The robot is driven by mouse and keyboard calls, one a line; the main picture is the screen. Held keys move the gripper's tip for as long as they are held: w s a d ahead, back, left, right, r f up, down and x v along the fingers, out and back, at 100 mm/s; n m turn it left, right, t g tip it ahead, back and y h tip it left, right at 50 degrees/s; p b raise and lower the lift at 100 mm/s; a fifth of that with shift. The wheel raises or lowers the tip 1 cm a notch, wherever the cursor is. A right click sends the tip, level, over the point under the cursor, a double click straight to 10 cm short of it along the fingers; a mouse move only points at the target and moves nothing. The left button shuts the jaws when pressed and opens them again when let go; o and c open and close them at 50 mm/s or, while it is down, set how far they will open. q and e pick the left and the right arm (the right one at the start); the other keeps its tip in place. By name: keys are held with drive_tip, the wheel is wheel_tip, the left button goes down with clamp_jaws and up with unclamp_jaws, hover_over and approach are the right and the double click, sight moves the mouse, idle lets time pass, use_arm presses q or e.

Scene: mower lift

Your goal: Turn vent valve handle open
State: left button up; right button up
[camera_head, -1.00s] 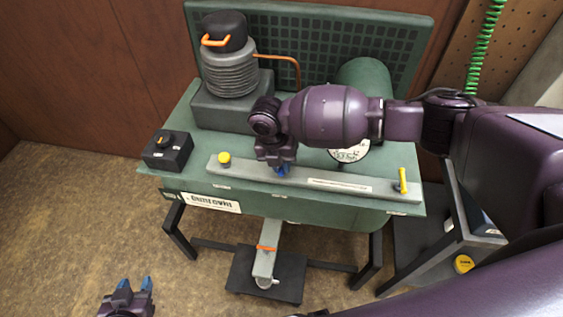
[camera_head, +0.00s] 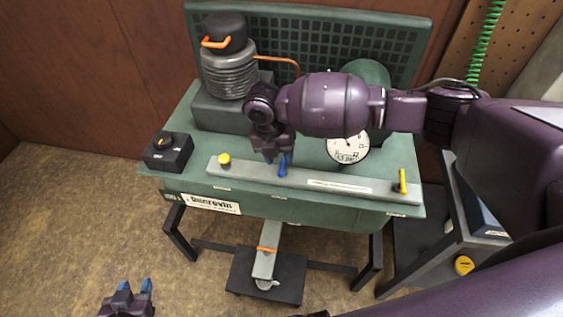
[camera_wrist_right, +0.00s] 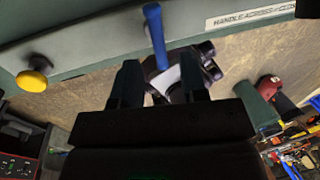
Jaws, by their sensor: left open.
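A blue lever handle (camera_head: 283,168) stands on the grey bar along the front of the green machine. It also shows in the right wrist view (camera_wrist_right: 155,35), lying across the bar, left of a label that seems to read "HANDLE ACROSS". My right gripper (camera_head: 276,154) is just behind and above the bar beside the lever. In the right wrist view its dark fingers (camera_wrist_right: 161,80) are apart, with the lever's end just beyond the gap and nothing gripped. My left gripper (camera_head: 134,286) is open, low at the bottom left, far from the bar.
A yellow knob (camera_head: 224,160) sits on the bar's left end and a yellow handle (camera_head: 402,181) on its right end. A black switch box (camera_head: 168,153), a finned cylinder (camera_head: 236,75) and a round gauge (camera_head: 347,149) are nearby. The floor at left is clear.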

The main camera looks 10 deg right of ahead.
wheel_tip(320, 180, up, 7)
drive_tip(key=a, duration=0.1)
drive_tip(key=shift+w, duration=0.25)
drive_tip(key=shift+a+f, duration=0.1)
drive_tip(key=shift+s, duration=0.1)
